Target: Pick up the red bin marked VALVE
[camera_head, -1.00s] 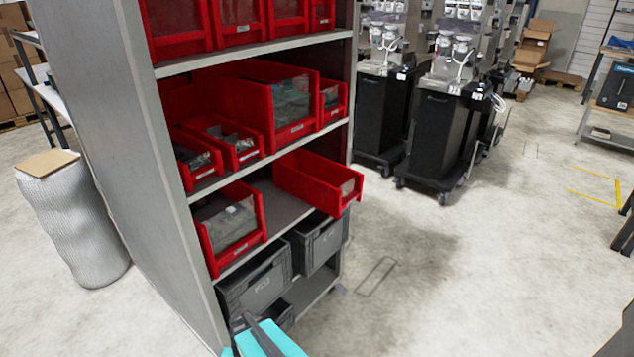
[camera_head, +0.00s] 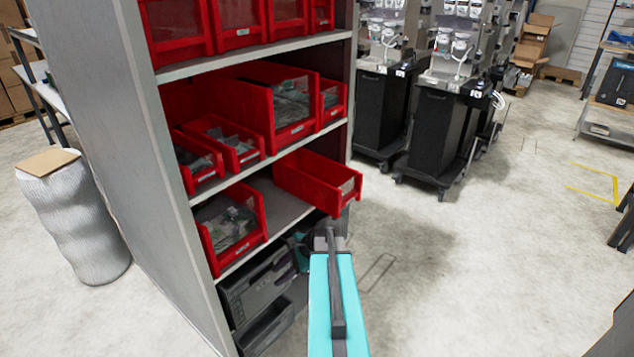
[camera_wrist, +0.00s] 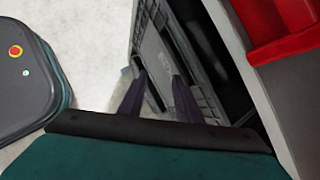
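Several red bins stand on the shelves; their labels are too small to read, so I cannot tell which is marked VALVE. One red bin (camera_head: 318,182) juts out over the front edge of the third shelf, right side. Another red bin (camera_head: 230,228) with bagged contents sits on the same shelf at left. My gripper shows in the wrist view (camera_wrist: 158,92) with its two dark fingers apart and nothing between them. It is low, by the grey crates below that shelf. Part of a red bin (camera_wrist: 275,25) shows at the upper right of the wrist view.
Grey crates (camera_head: 257,285) fill the lowest shelves. More red bins (camera_head: 290,105) stand above. The grey shelf side panel (camera_head: 100,120) is at left. Black wheeled carts (camera_head: 435,130) stand behind at right. The floor (camera_head: 480,270) right of the rack is clear.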

